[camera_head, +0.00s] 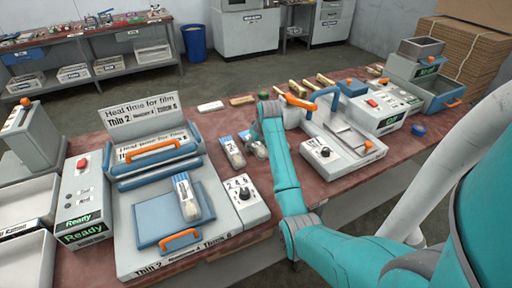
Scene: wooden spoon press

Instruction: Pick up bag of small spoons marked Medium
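Three clear bags with blue-and-white labels show in the head view; their small print is unreadable, so I cannot tell which is marked Medium. One bag (187,198) lies on the blue plate of the front sealing machine. Another bag (232,152) lies on the red table right of that machine. A third bag (258,149) is just right of it, partly behind my teal forearm. My arm reaches across the table, with its wrist (270,112) near and beyond these two bags. My gripper's fingers cannot be made out, and neither can any contact with a bag.
The front sealing machine (133,215) has orange handles and a dial box (243,197). A press with a dial (322,152) stands right of my forearm. Wooden pieces (297,88) lie at the table's back. A blue bin (194,42) stands on the floor behind.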

